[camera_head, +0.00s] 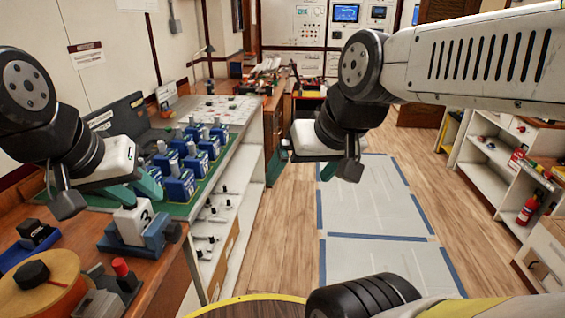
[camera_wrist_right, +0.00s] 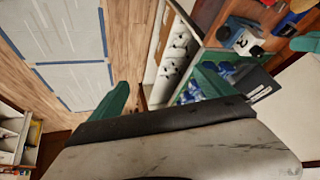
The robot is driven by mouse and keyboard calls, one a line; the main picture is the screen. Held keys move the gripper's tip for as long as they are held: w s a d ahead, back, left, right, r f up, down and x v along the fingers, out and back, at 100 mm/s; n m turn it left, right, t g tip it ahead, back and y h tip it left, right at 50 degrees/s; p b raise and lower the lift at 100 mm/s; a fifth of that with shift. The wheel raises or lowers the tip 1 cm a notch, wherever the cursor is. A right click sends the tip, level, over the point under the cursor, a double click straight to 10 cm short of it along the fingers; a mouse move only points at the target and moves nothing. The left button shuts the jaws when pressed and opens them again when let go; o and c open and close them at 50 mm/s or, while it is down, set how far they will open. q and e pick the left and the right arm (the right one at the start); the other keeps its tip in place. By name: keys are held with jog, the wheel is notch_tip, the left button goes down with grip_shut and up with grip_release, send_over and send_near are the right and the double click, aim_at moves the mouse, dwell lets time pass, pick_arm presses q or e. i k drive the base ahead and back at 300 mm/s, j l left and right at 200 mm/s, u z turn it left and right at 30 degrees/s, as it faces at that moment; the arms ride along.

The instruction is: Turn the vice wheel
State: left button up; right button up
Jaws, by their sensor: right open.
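A small blue vice (camera_head: 152,238) stands on the wooden bench at lower left, gripping a white block (camera_head: 131,222) marked 3. A dark round wheel (camera_head: 172,232) sits on its right end.
Several blue breakers (camera_head: 180,188) stand on a green mat behind the vice. A wooden drum with a black knob (camera_head: 32,274) and a red-knobbed fixture (camera_head: 121,267) sit in front. Shelves with a fire extinguisher (camera_head: 528,209) are at right. The floor between is clear.

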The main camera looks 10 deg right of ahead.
aim_at(173, 232)
jog(key=u, duration=0.55)
jog(key=i+l+u, duration=0.1)
jog(key=u, duration=0.35)
jog(key=l+u, duration=0.1)
jog(key=u, duration=0.35)
jog(key=i+l+u, duration=0.1)
jog(key=u, duration=0.35)
jog(key=l+u, duration=0.25)
jog(key=u, duration=0.15)
jog(key=l+u, duration=0.15)
jog(key=u, duration=0.3)
jog(key=l+u, duration=0.25)
jog(key=k+l+u, duration=0.25)
jog(key=l, duration=0.2)
jog(key=l+u, duration=0.25)
jog(key=k+l+u, duration=0.25)
jog(key=k+l, duration=0.3)
jog(key=l, duration=0.2)
jog(key=k+l, duration=0.25)
jog(key=l, duration=0.25)
jog(key=k+l+u, duration=0.1)
jog(key=k+l, duration=0.2)
jog(key=l, duration=0.15)
jog(key=k+u, duration=0.2)
jog(key=u, duration=1.15)
